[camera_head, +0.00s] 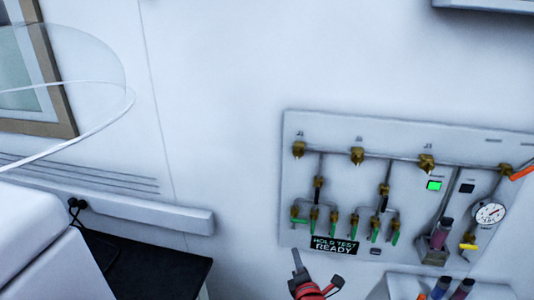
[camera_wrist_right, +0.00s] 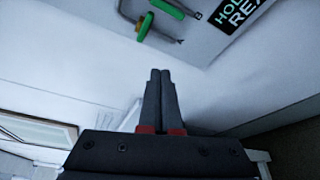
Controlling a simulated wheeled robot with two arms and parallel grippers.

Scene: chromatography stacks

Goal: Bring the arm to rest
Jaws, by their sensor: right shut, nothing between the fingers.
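My right gripper (camera_head: 296,256) shows at the bottom of the head view, dark with red parts, in front of the wall below the valve panel. In the right wrist view its two dark fingers (camera_wrist_right: 160,78) lie side by side, shut with nothing between them. The sign is partly cut off in the wrist view (camera_wrist_right: 243,8). My left gripper is in neither view.
The valve panel (camera_head: 300,128) carries brass fittings, green-handled valves (camera_head: 354,226), a lit green indicator (camera_head: 434,185) and a pressure gauge (camera_head: 490,213). A holder with several coloured items stands at the lower right. A dark surface (camera_head: 150,265) and white equipment are at the left.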

